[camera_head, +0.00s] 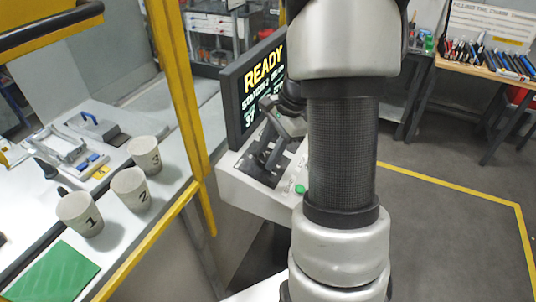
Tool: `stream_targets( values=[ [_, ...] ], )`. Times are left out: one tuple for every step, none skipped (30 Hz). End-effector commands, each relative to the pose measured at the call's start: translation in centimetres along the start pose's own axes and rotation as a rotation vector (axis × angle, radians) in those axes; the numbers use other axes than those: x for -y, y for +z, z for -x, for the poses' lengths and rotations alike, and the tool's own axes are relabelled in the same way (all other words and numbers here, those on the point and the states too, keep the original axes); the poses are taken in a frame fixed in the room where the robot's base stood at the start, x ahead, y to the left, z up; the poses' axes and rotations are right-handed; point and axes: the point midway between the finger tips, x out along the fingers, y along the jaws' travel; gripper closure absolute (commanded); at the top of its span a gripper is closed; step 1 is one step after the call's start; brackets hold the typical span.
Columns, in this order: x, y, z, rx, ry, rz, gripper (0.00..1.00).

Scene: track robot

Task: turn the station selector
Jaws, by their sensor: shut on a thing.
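The white control console (255,195) stands right of the yellow frame, with a monitor (255,85) above it that reads READY and a line beginning STATION, partly cut off. My gripper (268,158) is at the console's sloped dark panel, partly behind my arm. Its jaws are shut on the station selector. The selector is covered by the fingers, so I cannot tell its pointer angle. A green button (300,189) sits on the console front, just left of my arm.
My arm fills the middle of the view. A yellow post (182,90) and rail stand left of the console. Behind them, cups numbered 1 (80,214), 2 (130,189) and 3 (145,155) stand near a green mat (52,273). The floor at right is clear.

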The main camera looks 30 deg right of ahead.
Motion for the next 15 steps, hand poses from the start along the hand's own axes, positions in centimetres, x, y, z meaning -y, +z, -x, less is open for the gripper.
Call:
stream_targets(
  values=[
    [0.01,-0.04,-0.01,-0.002,0.003,0.021,0.91],
    [0.02,-0.03,-0.01,-0.002,0.004,0.032,0.91],
    [0.03,-0.03,0.00,-0.003,0.006,0.045,0.91],
    [0.03,-0.03,0.00,-0.004,0.007,0.055,0.91],
    [0.03,-0.02,0.01,-0.004,0.009,0.064,0.91],
    [0.03,-0.02,0.02,-0.005,0.010,0.073,0.91],
    [0.03,-0.02,0.02,-0.005,0.011,0.078,0.91],
    [0.03,-0.02,0.03,-0.006,0.012,0.083,0.91],
    [0.03,-0.02,0.03,-0.006,0.013,0.089,0.91],
    [0.02,-0.02,0.04,-0.006,0.013,0.092,0.91],
    [0.03,-0.02,0.05,-0.006,0.014,0.094,0.91],
    [0.03,-0.02,0.05,-0.007,0.014,0.097,0.91],
    [0.03,-0.02,0.05,-0.007,0.014,0.098,0.91],
    [0.03,-0.02,0.06,-0.007,0.014,0.098,0.91],
    [0.03,-0.02,0.06,-0.007,0.014,0.099,0.91]
  ],
)
